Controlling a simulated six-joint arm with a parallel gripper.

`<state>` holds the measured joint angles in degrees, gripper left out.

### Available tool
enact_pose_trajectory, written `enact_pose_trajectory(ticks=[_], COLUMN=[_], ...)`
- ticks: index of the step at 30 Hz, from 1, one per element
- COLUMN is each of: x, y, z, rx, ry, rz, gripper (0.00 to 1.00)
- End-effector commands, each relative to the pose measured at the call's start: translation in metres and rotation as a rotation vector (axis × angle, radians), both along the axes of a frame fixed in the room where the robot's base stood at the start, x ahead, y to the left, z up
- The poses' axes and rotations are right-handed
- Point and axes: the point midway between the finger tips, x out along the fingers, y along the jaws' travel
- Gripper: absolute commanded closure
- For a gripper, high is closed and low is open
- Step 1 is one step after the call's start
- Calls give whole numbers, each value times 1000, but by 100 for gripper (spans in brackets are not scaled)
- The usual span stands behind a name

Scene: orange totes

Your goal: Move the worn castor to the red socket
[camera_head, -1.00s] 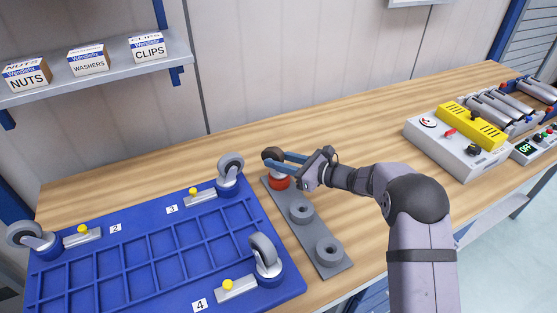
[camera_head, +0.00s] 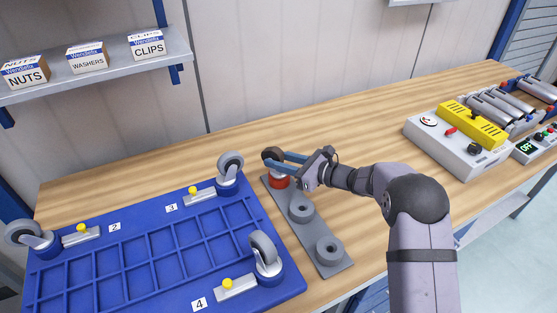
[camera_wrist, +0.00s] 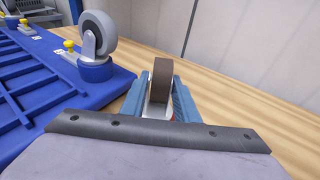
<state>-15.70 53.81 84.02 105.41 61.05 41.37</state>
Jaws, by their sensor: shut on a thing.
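The worn castor, with a brown wheel (camera_head: 272,155), is at the far end of the grey socket strip, at the red socket (camera_head: 279,182). My gripper (camera_head: 282,161) is shut on the castor from the right. In the wrist view the brown wheel (camera_wrist: 161,82) stands upright between the two blue fingers (camera_wrist: 158,100). The fingers and wheel hide most of the red socket there, and I cannot tell how deep the castor sits in it.
The grey strip (camera_head: 327,268) has two empty grey sockets (camera_head: 302,211) nearer the front. A blue tray (camera_head: 130,255) with several grey-wheeled castors (camera_head: 265,252) lies to the left. A grey box with a yellow top (camera_head: 472,125) stands to the right.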

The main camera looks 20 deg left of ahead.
Motion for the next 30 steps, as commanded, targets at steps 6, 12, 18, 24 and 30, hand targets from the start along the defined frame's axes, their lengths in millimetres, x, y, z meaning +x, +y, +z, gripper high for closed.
enact_pose_trajectory(ticks=[6,12,18,24,30], x=[0,0,-1,-7,-14], y=[0,0,-7,-32,-56], z=[1,-2,0,5,11], rx=[2,-3,0,1,1], ry=[-3,2,-1,-2,-3], rz=[0,0,-1,-4,-2], gripper=[50,50,50,50,50])
